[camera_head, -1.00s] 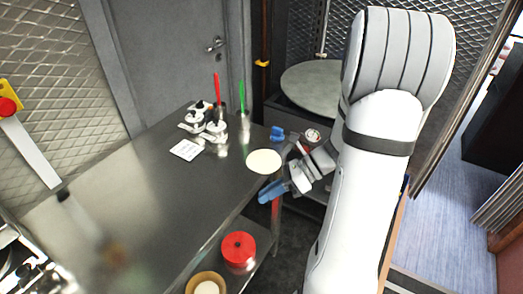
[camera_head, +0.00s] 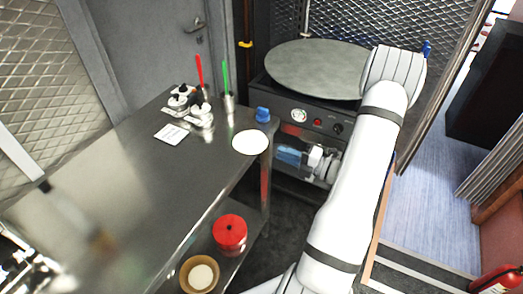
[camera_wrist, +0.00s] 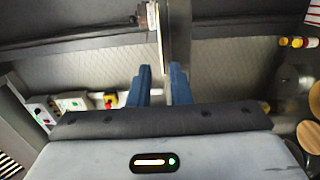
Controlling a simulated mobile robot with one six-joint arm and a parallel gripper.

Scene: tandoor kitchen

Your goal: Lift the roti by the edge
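A pale round roti (camera_head: 250,142) lies flat at the right-hand corner of the steel table (camera_head: 120,190) in the head view. My gripper (camera_head: 290,155) has blue fingers and is just right of the table corner, apart from the roti and seemingly lower than the tabletop. In the wrist view, its two blue fingers (camera_wrist: 160,86) stand a small gap apart with nothing held between them. I cannot make out the roti in the wrist view.
A small blue object (camera_head: 262,115) stands beside the roti. Behind are a white card (camera_head: 172,134), spice pots (camera_head: 198,116) and a green-handled tool (camera_head: 226,76). A round griddle (camera_head: 320,68) stands behind my arm. A red container (camera_head: 229,232) and a bowl (camera_head: 199,275) sit below.

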